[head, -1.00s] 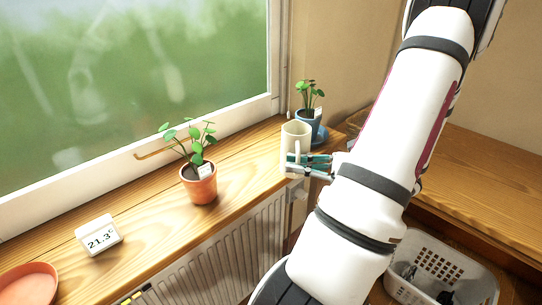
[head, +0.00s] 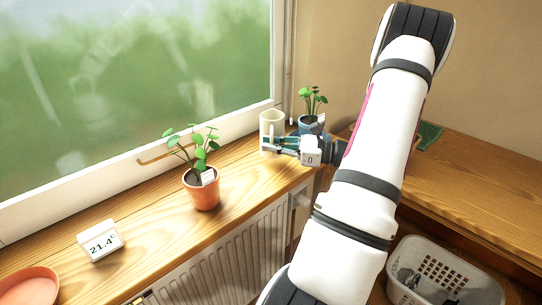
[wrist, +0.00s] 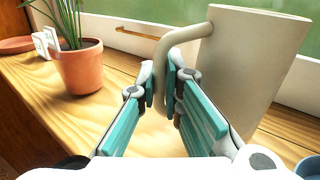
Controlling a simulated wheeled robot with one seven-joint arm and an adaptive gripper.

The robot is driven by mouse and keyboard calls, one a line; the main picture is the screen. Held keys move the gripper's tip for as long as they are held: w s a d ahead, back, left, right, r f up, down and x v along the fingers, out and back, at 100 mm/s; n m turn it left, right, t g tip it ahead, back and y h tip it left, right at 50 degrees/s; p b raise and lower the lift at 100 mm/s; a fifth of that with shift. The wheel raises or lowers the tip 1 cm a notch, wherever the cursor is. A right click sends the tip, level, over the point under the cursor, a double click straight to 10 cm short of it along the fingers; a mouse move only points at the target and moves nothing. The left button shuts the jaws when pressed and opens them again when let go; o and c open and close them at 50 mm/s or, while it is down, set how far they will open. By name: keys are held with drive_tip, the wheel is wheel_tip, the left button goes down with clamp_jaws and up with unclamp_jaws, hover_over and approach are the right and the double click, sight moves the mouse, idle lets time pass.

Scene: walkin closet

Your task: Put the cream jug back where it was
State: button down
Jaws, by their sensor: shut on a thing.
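The cream jug (head: 271,118) is upright over the wooden windowsill, close to the window frame and left of the blue-potted plant. In the wrist view the cream jug (wrist: 252,65) fills the upper right, with its handle toward me. My gripper (head: 270,144) reaches it from the right. In the wrist view my gripper (wrist: 168,92) has its teal-padded fingers on both sides of the handle, shut on it. The jug's base looks at or very near the sill; I cannot tell whether it touches.
A terracotta-potted plant (head: 205,190) stands on the sill (head: 150,225) left of the jug, with bare wood between. The blue-potted plant (head: 309,125) is close on the right. A thermometer display (head: 101,241) and a terracotta dish (head: 30,285) are farther left. A white basket (head: 445,265) stands below right.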

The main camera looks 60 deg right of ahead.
sight(271, 154)
drive_tip(key=shift+w+d+f, duration=0.15)
drive_tip(key=shift+w+f, duration=0.1)
drive_tip(key=shift+f, duration=1.45)
drive_tip(key=c, duration=1.7)
unclamp_jaws()
drive_tip(key=shift+f, duration=0.2)
drive_tip(key=shift+r, duration=0.1)
